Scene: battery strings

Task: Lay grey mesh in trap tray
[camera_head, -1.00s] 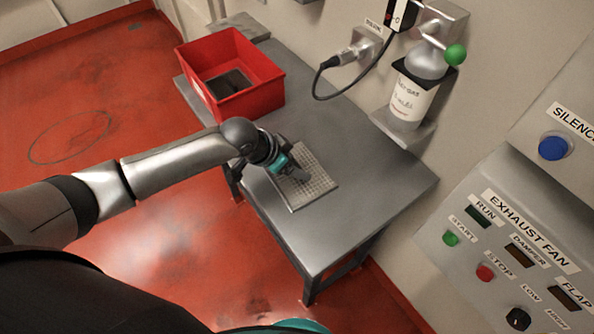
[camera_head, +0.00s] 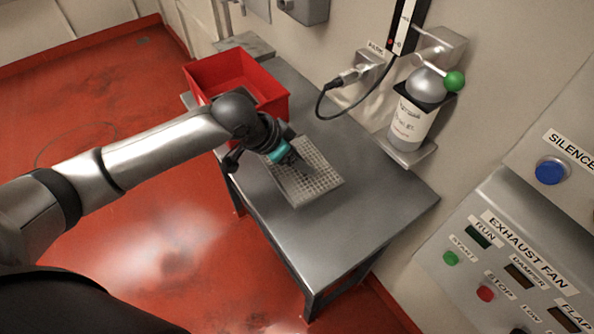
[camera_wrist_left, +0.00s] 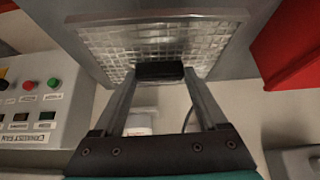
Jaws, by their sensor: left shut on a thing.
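The grey mesh (camera_head: 322,181) is a square woven sheet over the steel table. My left gripper (camera_head: 299,163) is over its middle. In the left wrist view, the gripper's fingers (camera_wrist_left: 160,88) are shut on a dark block (camera_wrist_left: 160,71) at the near edge of the mesh (camera_wrist_left: 135,42). The mesh looks raised above the table, but the gap is hard to judge. A red open box (camera_head: 262,78) stands behind it on the table; my arm hides part of the box. I cannot make out a separate trap tray. My right gripper is out of view.
The steel table (camera_head: 355,215) is bare at its front and right. A gas bottle (camera_head: 412,118) stands on a wall bracket at right, with a cable (camera_head: 325,100) hanging beside it. The exhaust fan panel (camera_head: 500,260) is at far right.

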